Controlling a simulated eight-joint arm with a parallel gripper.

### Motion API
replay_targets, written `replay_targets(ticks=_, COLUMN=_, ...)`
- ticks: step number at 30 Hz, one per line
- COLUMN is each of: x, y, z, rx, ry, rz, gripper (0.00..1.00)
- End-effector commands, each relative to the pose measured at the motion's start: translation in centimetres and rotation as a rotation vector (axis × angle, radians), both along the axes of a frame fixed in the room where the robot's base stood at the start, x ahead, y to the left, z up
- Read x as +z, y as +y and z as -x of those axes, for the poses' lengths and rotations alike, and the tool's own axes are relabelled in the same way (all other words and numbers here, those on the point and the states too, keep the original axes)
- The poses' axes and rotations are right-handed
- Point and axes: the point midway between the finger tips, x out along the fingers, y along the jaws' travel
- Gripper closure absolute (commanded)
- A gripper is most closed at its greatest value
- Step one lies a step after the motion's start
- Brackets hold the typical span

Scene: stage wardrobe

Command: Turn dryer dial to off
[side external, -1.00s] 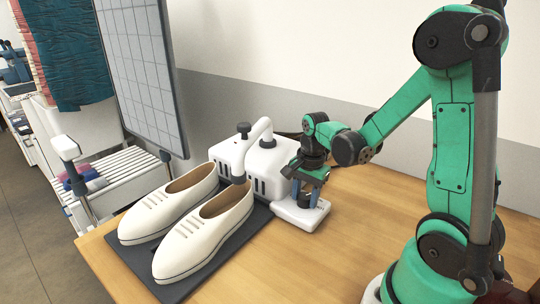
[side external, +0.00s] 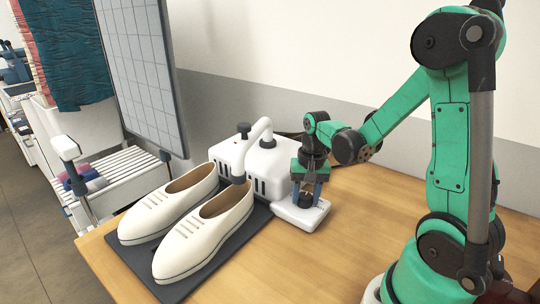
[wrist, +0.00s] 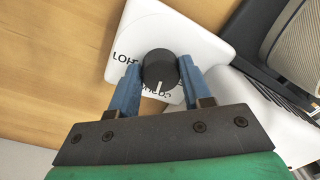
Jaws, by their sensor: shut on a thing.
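The dryer dial is a round black knob (wrist: 160,69) with a white pointer line at its lower edge in the wrist view. It stands on a white control base (side external: 286,217) at the dryer's near right corner. My gripper (side external: 307,200) points down over the base, its blue fingers on either side of the dial. In the wrist view my gripper (wrist: 156,80) is shut on the dial. Dark lettering, upside down and partly hidden, reads "HOT" at the dial's left and perhaps "COOL" below it. I cannot make out an off mark.
The white dryer body (side external: 262,163) with its curved pipe stands just left of my gripper. Two cream shoes (side external: 205,234) sit on a dark mat (side external: 247,238). A grid panel (side external: 140,70) stands behind. The wooden table (side external: 370,225) is clear to the right.

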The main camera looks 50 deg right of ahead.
Motion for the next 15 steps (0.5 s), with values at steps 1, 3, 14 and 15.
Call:
replay_targets(ticks=1, x=0.00, y=0.00, z=0.00, rx=0.042, ry=0.000, rz=-0.001, gripper=1.00)
replay_targets(ticks=3, x=0.00, y=-0.01, z=0.00, rx=0.109, ry=-0.001, rz=-0.001, gripper=1.00)
replay_targets(ticks=14, x=-0.01, y=-0.08, z=0.01, rx=0.451, ry=-0.001, rz=-0.001, gripper=1.00)
replay_targets(ticks=15, x=-0.01, y=-0.10, z=0.01, rx=0.489, ry=0.000, rz=-0.001, gripper=1.00)
